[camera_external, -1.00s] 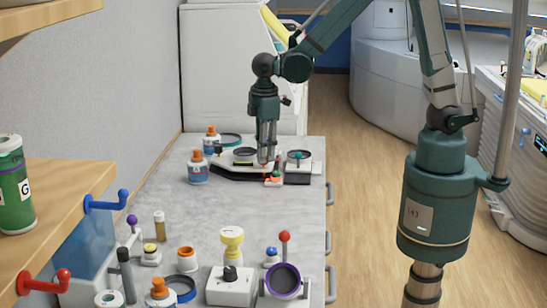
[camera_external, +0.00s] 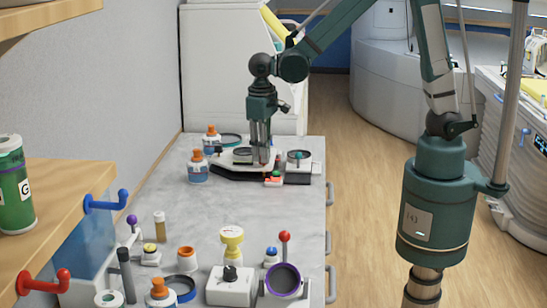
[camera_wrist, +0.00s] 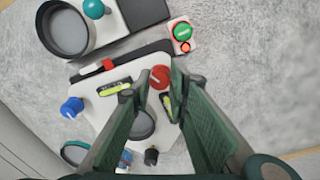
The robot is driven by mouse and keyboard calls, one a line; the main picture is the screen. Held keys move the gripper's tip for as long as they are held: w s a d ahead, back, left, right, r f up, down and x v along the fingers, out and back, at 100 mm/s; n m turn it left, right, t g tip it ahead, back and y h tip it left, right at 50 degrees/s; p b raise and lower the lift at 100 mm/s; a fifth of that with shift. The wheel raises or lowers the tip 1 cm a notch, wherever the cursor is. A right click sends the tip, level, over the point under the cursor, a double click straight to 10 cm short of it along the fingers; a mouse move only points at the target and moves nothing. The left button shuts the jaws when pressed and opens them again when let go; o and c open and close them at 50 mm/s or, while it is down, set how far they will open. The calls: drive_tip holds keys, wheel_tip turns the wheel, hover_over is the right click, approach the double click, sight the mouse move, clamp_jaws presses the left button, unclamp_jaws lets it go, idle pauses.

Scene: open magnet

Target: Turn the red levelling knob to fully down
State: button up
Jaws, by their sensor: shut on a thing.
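The red levelling knob (camera_wrist: 160,77) is at the corner of a white plate (camera_wrist: 88,90) in the wrist view, with a pale line on its top. My gripper (camera_wrist: 158,88) points down, with its fingertips on either side of the knob and shut on it. In the external view my gripper (camera_external: 261,163) is down at the white plate on the bench, and the red knob is hard to make out there. A blue knob (camera_wrist: 72,107) and a black knob (camera_wrist: 151,157) stand at other parts of the plate. Two yellow-green level vials (camera_wrist: 115,87) lie on it.
A box with green and red buttons (camera_wrist: 182,32) is close to the gripper. A round dish with a teal knob (camera_wrist: 93,8) stands beyond the plate. Orange-capped bottles (camera_external: 197,167) stand to the left. Several knobs and a gauge (camera_external: 232,240) are on the near bench.

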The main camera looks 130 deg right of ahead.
drive_tip(key=m, duration=0.5)
drive_tip(key=shift+m+b, duration=0.3)
drive_tip(key=shift+m, duration=2.2)
drive_tip(key=o, duration=0.9)
drive_tip(key=shift+r, duration=0.15)
drive_tip(key=shift+w+r, duration=0.2)
drive_tip(key=shift+r, duration=5.65)
